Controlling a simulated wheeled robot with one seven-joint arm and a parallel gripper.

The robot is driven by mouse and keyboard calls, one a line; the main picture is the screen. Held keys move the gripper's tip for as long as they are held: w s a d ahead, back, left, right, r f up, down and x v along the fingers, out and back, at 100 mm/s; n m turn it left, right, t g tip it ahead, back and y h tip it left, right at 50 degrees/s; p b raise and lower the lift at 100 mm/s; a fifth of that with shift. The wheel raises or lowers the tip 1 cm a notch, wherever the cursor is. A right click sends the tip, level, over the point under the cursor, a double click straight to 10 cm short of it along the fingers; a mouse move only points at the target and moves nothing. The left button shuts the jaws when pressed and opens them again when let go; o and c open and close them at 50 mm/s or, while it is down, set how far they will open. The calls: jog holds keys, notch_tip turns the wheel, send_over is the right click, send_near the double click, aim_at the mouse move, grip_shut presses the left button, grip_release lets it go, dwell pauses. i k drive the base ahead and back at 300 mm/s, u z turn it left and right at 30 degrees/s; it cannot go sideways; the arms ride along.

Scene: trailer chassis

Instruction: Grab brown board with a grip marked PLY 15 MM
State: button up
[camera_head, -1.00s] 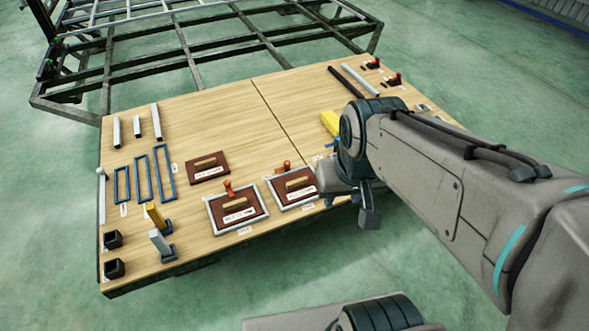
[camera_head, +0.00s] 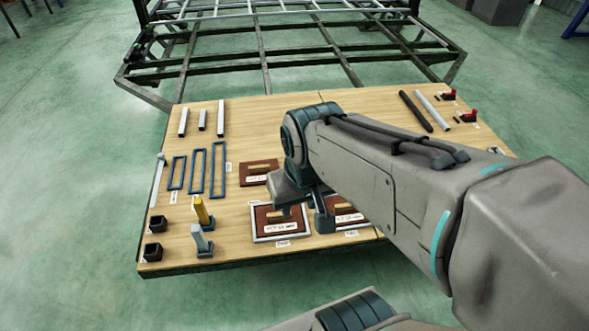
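Three brown boards with light wooden grips lie on the wooden table top. One brown board without a frame (camera_head: 250,180) lies just left of my gripper. A second brown board (camera_head: 262,220), in a pale frame, lies in front of it, partly under my gripper. A third brown board (camera_head: 357,217), also framed, is at the right, partly hidden by my gripper and arm. White labels show on the boards, but their print is too small to read. My gripper (camera_head: 304,214) hangs over the two framed boards, its fingers apart and nothing seen between them.
Blue rectangular frames (camera_head: 197,172), pale bars (camera_head: 202,120), black square sockets (camera_head: 153,251) and a yellow upright post (camera_head: 202,211) stand or lie at left. A dark rod (camera_head: 416,111) and red-handled clamps (camera_head: 467,115) are at right. A metal chassis frame (camera_head: 260,60) is behind the table.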

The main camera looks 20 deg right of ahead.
aim_at(346, 215)
jog(key=z, duration=0.1)
jog(key=i, duration=1.05)
jog(key=z, duration=0.95)
